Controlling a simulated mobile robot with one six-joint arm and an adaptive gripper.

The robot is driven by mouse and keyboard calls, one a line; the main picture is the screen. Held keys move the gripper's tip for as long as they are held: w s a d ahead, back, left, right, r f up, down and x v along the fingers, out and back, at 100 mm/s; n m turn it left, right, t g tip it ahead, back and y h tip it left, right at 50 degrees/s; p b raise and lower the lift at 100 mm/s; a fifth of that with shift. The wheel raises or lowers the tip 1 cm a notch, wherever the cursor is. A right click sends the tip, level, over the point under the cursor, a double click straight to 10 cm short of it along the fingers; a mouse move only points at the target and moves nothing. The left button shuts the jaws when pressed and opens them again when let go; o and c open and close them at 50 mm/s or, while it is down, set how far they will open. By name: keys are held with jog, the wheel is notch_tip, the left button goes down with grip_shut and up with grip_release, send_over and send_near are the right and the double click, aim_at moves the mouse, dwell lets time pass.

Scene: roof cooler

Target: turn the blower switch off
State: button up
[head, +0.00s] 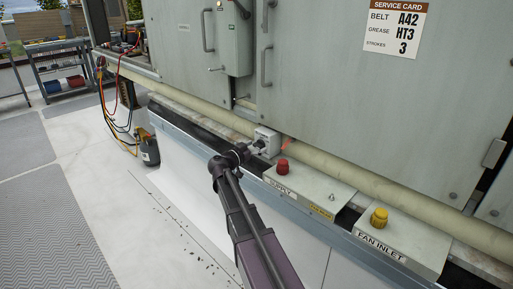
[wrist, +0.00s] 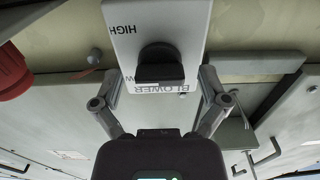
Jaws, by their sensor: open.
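The blower switch is a small light-grey box (head: 268,139) low on the cooler's front, above the ledge. In the wrist view, where lettering is upside down, its plate (wrist: 185,18) reads HIGH and BLOWER. A black knob (wrist: 160,68) is on it; another label is partly hidden. My gripper (wrist: 160,82) is open, with one finger on each side of the box's lower part in the picture and the knob between them. I cannot tell whether the fingers touch anything. In the head view my gripper (head: 256,147) is right at the box and partly covers it.
A red knob (head: 282,167) stands on the SUPPLY box and a yellow knob (head: 379,217) on the FAN INLET box, right of my arm. A pale pipe (head: 330,165) runs along behind. A grey disconnect box (head: 232,38) hangs above. A gauge cylinder (head: 148,150) stands left.

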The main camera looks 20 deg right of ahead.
jog(key=c, duration=1.2)
jog(key=shift+o, duration=0.2)
